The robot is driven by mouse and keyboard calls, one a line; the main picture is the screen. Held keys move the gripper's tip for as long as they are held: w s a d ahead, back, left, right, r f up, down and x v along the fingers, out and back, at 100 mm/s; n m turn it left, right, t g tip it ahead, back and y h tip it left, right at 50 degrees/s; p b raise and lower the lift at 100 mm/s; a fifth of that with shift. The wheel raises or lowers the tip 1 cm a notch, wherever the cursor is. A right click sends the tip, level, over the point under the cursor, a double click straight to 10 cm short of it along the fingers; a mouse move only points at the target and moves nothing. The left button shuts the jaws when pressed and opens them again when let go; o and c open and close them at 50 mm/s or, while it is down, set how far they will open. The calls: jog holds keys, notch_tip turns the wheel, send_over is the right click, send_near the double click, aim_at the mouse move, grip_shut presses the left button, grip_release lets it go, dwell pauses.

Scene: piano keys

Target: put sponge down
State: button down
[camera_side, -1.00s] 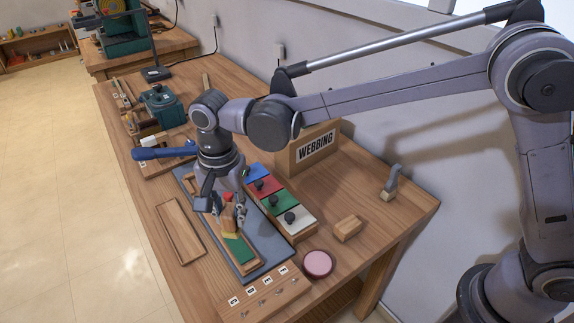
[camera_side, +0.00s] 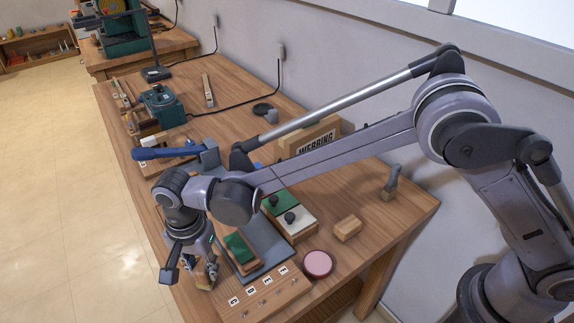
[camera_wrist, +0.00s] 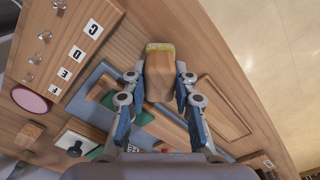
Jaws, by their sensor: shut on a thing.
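My gripper (camera_side: 206,278) is low over the near left part of the wooden table, left of the grey mat (camera_side: 270,237). In the wrist view, my gripper (camera_wrist: 159,78) is shut on the sponge (camera_wrist: 160,78), a wood-coloured block with a yellow layer along its far end. The fingers press on its two sides. In the side view the wrist and fingers largely hide the sponge. Whether its underside touches the table is hard to tell.
A green-topped piece (camera_side: 240,247) lies on the mat just right of my gripper. A lettered board with hooks (camera_side: 262,292) is close by. A shallow wooden tray (camera_wrist: 226,108) lies beside the gripper. A pink disc (camera_side: 318,263) and wooden block (camera_side: 347,229) stand farther right.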

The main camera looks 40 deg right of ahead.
aim_at(201, 264)
jog(key=shift+f, duration=0.15)
jog(key=c, duration=1.1)
grip_release()
jog(key=shift+o, duration=0.2)
notch_tip(201, 264, up, 12)
jog(key=w+d+r+n+t, duration=0.15)
jog(key=d+r, duration=0.35)
jog(key=d, duration=0.6)
jog(key=s+d+r+n+t+y, duration=0.1)
jog(key=s+d+n+t, duration=0.15)
jog(key=d, duration=0.75)
jog(key=s+d+r+n+t, duration=0.15)
jog(key=s+d, duration=0.25)
jog(key=d, duration=0.6)
jog(key=s+d+f+n+t+h, duration=0.1)
jog(key=s+d+f+n, duration=0.2)
jog(key=s+d, duration=0.3)
jog(key=shift+d+f+t, duration=0.35)
jog(key=shift+d+f, duration=0.35)
jog(key=shift+d, duration=0.45)
